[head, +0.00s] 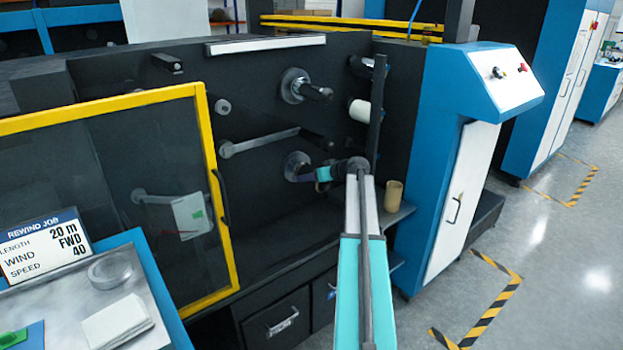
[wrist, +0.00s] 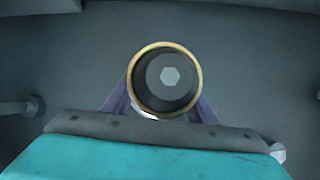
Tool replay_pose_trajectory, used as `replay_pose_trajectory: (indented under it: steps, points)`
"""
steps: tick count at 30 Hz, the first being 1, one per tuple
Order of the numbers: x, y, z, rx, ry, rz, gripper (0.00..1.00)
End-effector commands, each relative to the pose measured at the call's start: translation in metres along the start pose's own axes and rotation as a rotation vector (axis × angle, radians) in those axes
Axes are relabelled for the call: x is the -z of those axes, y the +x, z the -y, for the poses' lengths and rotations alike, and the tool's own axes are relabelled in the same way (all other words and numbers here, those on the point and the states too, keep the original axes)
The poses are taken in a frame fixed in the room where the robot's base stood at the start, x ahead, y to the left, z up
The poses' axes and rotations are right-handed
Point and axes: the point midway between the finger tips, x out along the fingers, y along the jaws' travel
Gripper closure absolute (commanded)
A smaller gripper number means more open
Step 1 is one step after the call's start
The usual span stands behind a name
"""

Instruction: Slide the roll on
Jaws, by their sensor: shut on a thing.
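A roll with a thin tan rim (wrist: 167,44) is seen end-on in the wrist view. My gripper (wrist: 160,105) is shut on it, with a purple finger showing at each lower side. Through its bore shows the dark round end of a spindle (wrist: 168,78) with a pale hexagon at its middle. The roll looks lined up with the spindle; I cannot tell how far around it the roll sits. In the head view my gripper (head: 322,174) is at the lower spindle (head: 296,165) on the dark machine face. The roll is mostly hidden there.
An upper spindle (head: 303,87) and a white roller (head: 359,110) stick out above. A yellow-framed guard door (head: 206,160) is at the left. A tan core (head: 393,193) stands on the ledge at the right. A blue cabinet (head: 440,100) is beyond it.

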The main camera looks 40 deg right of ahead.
Motion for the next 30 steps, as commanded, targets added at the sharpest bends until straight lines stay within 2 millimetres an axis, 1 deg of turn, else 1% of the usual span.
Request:
replay_pose_trajectory:
  steps: [7, 8, 9, 11, 12, 23, 26, 30]
  points:
    - [0.000, 0.000, 0.000, 0.000, 0.000, -0.001, 0.73]
    - [0.000, 0.000, 0.000, 0.000, 0.000, -0.001, 0.46]
    - [0.000, 0.000, 0.000, 0.000, 0.000, -0.001, 0.40]
    - [0.000, 0.000, 0.000, 0.000, 0.000, -0.001, 0.29]
    - [0.000, 0.000, 0.000, 0.000, 0.000, -0.001, 0.26]
    - [0.000, -0.002, 0.000, -0.001, 0.000, 0.000, 0.26]
    - [-0.001, -0.007, 0.000, -0.001, 0.001, -0.001, 0.26]
    - [-0.001, -0.020, 0.000, -0.001, 0.001, -0.001, 0.26]
